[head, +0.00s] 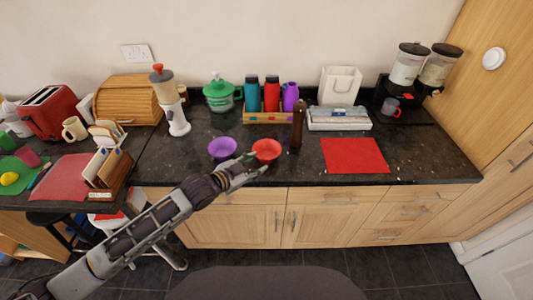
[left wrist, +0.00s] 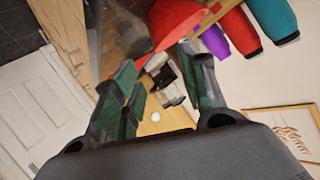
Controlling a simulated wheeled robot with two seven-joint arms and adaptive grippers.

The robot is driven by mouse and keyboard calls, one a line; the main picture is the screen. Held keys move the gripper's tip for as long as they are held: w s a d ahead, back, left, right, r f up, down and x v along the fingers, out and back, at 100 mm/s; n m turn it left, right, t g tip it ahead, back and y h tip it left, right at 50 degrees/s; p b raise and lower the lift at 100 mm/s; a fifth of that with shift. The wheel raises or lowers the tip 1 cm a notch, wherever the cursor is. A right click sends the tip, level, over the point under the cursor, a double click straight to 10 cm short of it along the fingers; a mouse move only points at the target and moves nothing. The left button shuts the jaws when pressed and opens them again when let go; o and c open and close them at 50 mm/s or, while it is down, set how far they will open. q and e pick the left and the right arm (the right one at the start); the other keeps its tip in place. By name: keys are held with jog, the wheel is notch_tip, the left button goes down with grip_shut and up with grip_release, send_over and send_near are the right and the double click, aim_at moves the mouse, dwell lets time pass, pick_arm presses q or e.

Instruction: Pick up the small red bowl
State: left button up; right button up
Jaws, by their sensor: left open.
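The small red bowl (head: 266,147) stands on the dark granite counter near its front edge, right of a purple bowl (head: 221,148). My left gripper (head: 254,164) reaches in from the lower left, its fingertips at the near side of the red bowl. In the left wrist view the gripper (left wrist: 158,78) is open, with its two fingers apart, and the red bowl (left wrist: 178,20) shows beyond the fingertips at the top. I cannot tell whether a finger touches the bowl. My right gripper is not in view.
A tall brown bottle or mill (head: 298,124) stands close to the right of the red bowl. Behind is a wooden box (head: 268,117) with bottles. A red mat (head: 354,155) lies farther right.

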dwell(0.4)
pick_arm(q)
send_near(279, 153)
jog(key=shift+a+f+p+x, duration=0.1)
jog(key=shift+p+x, duration=0.1)
jog(key=shift+x, duration=0.8)
jog(key=shift+a+f+p+x, duration=0.1)
jog(key=shift+f+p+x, duration=0.1)
jog(key=shift+x, duration=0.8)
jog(key=shift+w, duration=0.1)
jog(key=shift+x, duration=2.75)
grip_shut()
